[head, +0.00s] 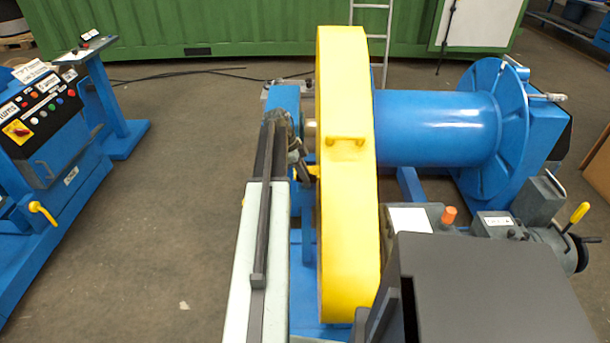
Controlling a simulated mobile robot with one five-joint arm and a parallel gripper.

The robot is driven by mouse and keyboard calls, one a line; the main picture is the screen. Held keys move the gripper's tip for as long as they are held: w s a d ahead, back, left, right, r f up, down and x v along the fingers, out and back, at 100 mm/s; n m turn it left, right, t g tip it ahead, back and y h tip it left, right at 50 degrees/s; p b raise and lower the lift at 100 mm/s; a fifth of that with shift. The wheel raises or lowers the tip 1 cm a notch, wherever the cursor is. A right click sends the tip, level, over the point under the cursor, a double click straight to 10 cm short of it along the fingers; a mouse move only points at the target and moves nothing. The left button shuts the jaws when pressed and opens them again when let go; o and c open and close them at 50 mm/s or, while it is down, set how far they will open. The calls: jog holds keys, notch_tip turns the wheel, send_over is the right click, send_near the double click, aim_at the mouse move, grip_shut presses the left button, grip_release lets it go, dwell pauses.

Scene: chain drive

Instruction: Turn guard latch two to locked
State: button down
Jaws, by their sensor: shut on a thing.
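The yellow chain guard (345,220) stands upright in the middle of the head view, with a small handle on its edge. My arm reaches forward along its left side. My gripper (303,164) is at the guard's left face, small and partly hidden by my arm. It is shut on a small yellow latch (314,171) beside the guard, of which only a bit shows. I cannot read which latch number it is or its turn angle.
A blue drum with a flange (440,125) is right of the guard. A grey unit with an orange knob (449,215) and a yellow lever (578,213) stands at the right. A blue control console (45,130) is at the left. The floor between console and arm is clear.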

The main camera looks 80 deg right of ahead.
jog(key=shift+n, duration=0.5)
jog(key=c, duration=1.4)
grip_release()
jog(key=shift+o, duration=0.2)
jog(key=shift+r, duration=0.1)
jog(key=p+v, duration=0.3)
jog(key=v, duration=0.1)
jog(key=p+v, duration=0.4)
jog(key=shift+a, duration=0.25)
